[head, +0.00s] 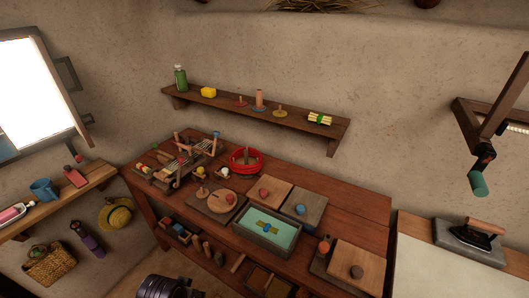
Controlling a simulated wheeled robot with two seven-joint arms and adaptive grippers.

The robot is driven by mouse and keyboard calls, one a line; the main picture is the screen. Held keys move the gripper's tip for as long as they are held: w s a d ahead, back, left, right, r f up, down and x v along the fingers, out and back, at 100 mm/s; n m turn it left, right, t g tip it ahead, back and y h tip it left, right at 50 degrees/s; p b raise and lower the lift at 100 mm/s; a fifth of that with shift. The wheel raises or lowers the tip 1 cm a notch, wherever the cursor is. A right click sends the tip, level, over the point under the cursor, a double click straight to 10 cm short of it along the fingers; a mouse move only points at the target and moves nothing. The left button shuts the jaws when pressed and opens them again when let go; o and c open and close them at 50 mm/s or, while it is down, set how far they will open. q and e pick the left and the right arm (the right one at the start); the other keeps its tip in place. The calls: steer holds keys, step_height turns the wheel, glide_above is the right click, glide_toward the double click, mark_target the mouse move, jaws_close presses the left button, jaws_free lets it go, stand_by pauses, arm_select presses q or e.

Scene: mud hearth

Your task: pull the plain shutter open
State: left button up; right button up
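The bright window (32,95) is at the far left, cut off by the picture edge. A narrow wooden panel (80,118) stands along its right side, seen nearly edge-on; it may be a shutter, but I cannot tell whether it is the plain one. A dark bracket-like frame (68,73) is on the wall just right of it.
A wall shelf with a blue mug (43,189) juts out below the window. A long wooden workbench (350,208) with blocks and trays fills the middle. A teal-handled crank (479,183) hangs at right.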

arm_select(q)
steer(key=s+f+g, duration=0.1)
steer(key=s+f, duration=0.1)
steer(key=f, duration=1.3)
steer(key=s+f, duration=0.3)
steer(key=f, duration=1.1)
steer(key=s+a+f, duration=0.2)
steer(key=s+f, duration=0.7)
steer(key=s, duration=0.1)
steer(key=s+a+f+g, duration=0.1)
steer(key=s+a+f, duration=0.2)
steer(key=s+f, duration=0.6)
steer(key=shift+s, duration=0.95)
arm_select(e)
steer(key=shift+d, duration=0.1)
arm_select(q)
steer(key=shift+f, duration=0.1)
arm_select(e)
steer(key=shift+d, duration=0.8)
